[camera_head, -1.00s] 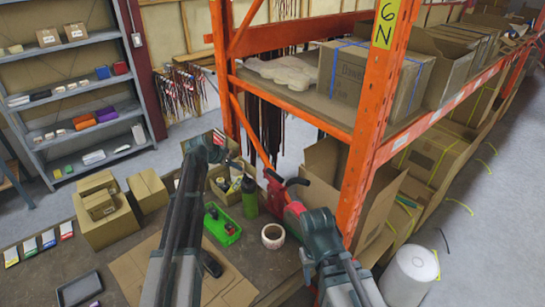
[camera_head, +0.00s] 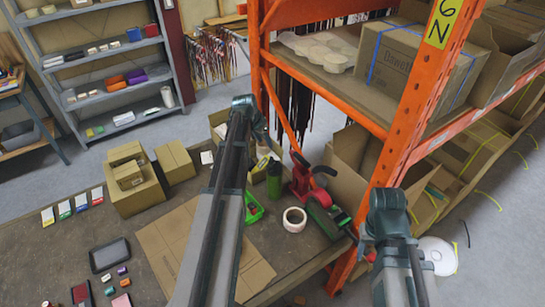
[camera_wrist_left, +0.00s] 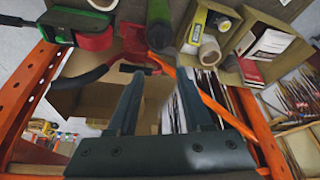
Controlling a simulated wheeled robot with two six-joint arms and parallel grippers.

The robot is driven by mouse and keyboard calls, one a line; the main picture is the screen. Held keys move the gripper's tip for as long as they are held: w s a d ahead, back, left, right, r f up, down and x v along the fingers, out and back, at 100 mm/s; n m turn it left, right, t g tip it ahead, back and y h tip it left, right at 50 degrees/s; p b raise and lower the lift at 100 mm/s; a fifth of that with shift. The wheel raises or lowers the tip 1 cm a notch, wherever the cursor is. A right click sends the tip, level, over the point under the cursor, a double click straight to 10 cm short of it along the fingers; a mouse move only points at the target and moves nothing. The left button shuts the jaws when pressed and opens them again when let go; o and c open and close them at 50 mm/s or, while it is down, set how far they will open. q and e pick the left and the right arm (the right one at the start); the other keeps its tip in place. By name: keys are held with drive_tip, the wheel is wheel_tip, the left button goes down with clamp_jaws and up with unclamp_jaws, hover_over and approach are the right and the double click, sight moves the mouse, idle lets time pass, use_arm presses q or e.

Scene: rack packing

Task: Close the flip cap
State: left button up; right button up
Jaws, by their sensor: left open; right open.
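A green bottle (camera_head: 274,180) stands upright on the table beside the red-handled tape dispenser (camera_head: 305,177). It also shows at the top of the left wrist view (camera_wrist_left: 158,20). Its cap is too small and dark to tell whether it is flipped open. My left gripper (camera_wrist_left: 158,80) is open and empty, its two fingers pointing towards the bottle and dispenser in the wrist view.
The orange rack post (camera_head: 408,120) stands close on the right. Flat cardboard (camera_head: 165,240) covers the table's middle.

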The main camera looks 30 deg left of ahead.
sight(271, 158)
use_arm(q)
drive_tip(key=b+x, duration=1)
drive_tip(key=x, duration=0.2)
drive_tip(key=shift+f+b, duration=0.25)
drive_tip(key=shift+b, duration=0.15)
clamp_jaws()
